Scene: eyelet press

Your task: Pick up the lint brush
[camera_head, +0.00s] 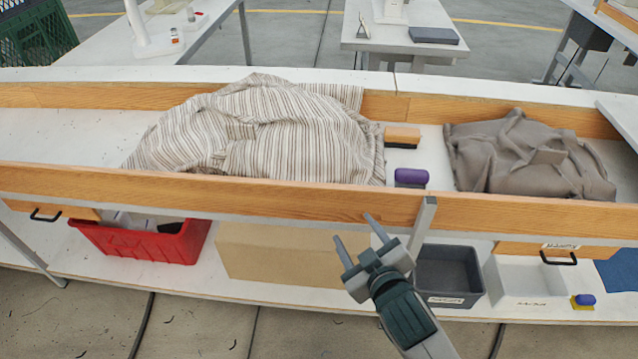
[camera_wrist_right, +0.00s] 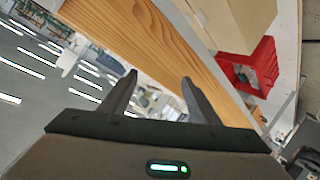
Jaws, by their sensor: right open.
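A wooden-backed block with a dark underside (camera_head: 402,136), brush-like, lies on the white table between the striped cloth and the grey cloth. A smaller purple piece with a dark base (camera_head: 411,178) lies just in front of it. I cannot tell for certain which is the lint brush. My right gripper (camera_head: 354,228) is open and empty, in front of the table's front wooden rail and left of both pieces. In the right wrist view its two fingers (camera_wrist_right: 158,78) stand apart with nothing between them. My left gripper is not in view.
The front wooden rail (camera_head: 180,186) stands between my gripper and the tabletop. A striped cloth (camera_head: 270,125) and a grey cloth (camera_head: 530,160) lie heaped on the table. Below are a red crate (camera_head: 140,243), a grey bin (camera_head: 448,275) and a blue-and-yellow piece (camera_head: 583,301).

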